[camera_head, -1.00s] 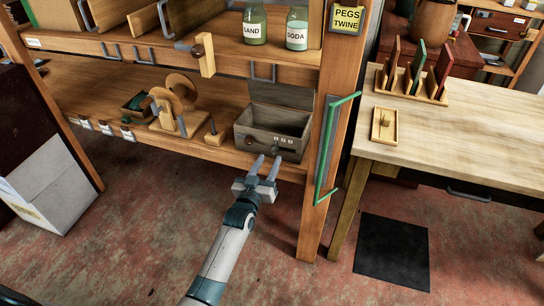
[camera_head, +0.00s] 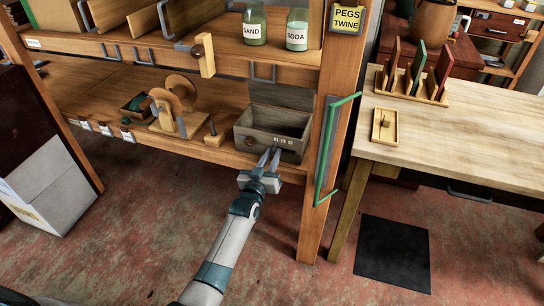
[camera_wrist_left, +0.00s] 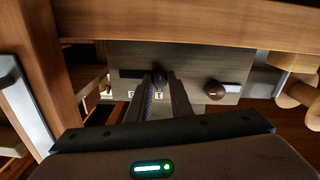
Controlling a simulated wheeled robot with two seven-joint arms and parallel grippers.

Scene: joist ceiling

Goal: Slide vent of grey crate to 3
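The grey crate (camera_head: 262,137) stands with its lid raised on the lower shelf. Its front has small number marks (camera_head: 283,140) and a brown round knob (camera_head: 249,141). In the left wrist view the crate front (camera_wrist_left: 190,60) appears upside down, with a dark vent slot (camera_wrist_left: 131,74) and a dark vent knob (camera_wrist_left: 160,78) at one end of it. My left gripper (camera_head: 270,155) is at the crate's front, its fingers narrowed on either side of the vent knob and apparently touching it. The fingers partly cover the number marks. My right gripper is not in view.
The shelf's front edge (camera_head: 200,152) runs below. A workbench (camera_head: 480,140) stands at right.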

